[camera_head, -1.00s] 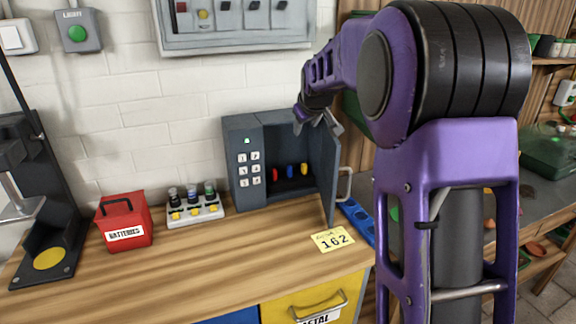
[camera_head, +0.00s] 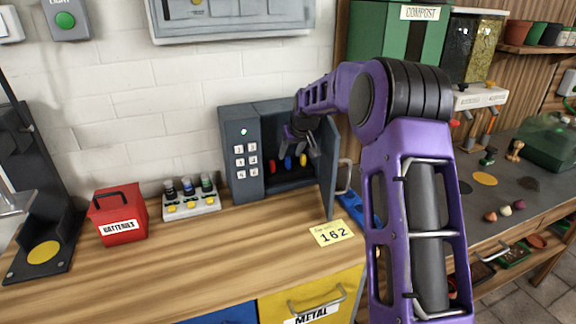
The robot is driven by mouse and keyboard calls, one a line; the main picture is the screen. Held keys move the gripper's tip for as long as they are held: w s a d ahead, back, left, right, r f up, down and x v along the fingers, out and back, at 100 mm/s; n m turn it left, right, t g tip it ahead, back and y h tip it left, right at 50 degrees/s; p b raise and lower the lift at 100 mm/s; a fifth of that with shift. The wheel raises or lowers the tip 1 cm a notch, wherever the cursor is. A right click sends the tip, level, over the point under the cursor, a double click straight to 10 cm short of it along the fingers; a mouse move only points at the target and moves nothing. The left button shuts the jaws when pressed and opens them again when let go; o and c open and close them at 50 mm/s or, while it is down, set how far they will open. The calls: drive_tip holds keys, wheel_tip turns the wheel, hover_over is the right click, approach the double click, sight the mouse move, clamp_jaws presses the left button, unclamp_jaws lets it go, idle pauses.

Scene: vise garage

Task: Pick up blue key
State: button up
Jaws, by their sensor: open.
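The blue key (camera_head: 288,163) stands inside the open grey safe (camera_head: 240,160), between a red key (camera_head: 272,166) and a yellow key (camera_head: 303,160). All three look small and upright in a row. My gripper (camera_head: 297,145) is open at the mouth of the safe, just above the blue and yellow keys. It looks empty. From this view I cannot tell whether its fingers touch a key. The fingertips are small and partly dark against the safe's inside.
The safe's open door (camera_head: 328,165) stands close to the right of my gripper. A yellow note (camera_head: 331,233) lies on the wooden counter (camera_head: 210,250) in front. A red battery box (camera_head: 118,214) and a rack of small bottles (camera_head: 191,200) stand to the left. The counter's front middle is clear.

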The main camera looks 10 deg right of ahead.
sight(288, 158)
drive_tip(key=shift+w+x, duration=0.15)
drive_tip(key=shift+x, duration=1.3)
drive_tip(key=shift+w+x, duration=0.15)
drive_tip(key=shift+x, duration=1.3)
drive_tip(key=shift+d+r, duration=0.15)
drive_tip(key=shift+r, duration=0.05)
drive_tip(key=shift+c, duration=0.3)
clamp_jaws()
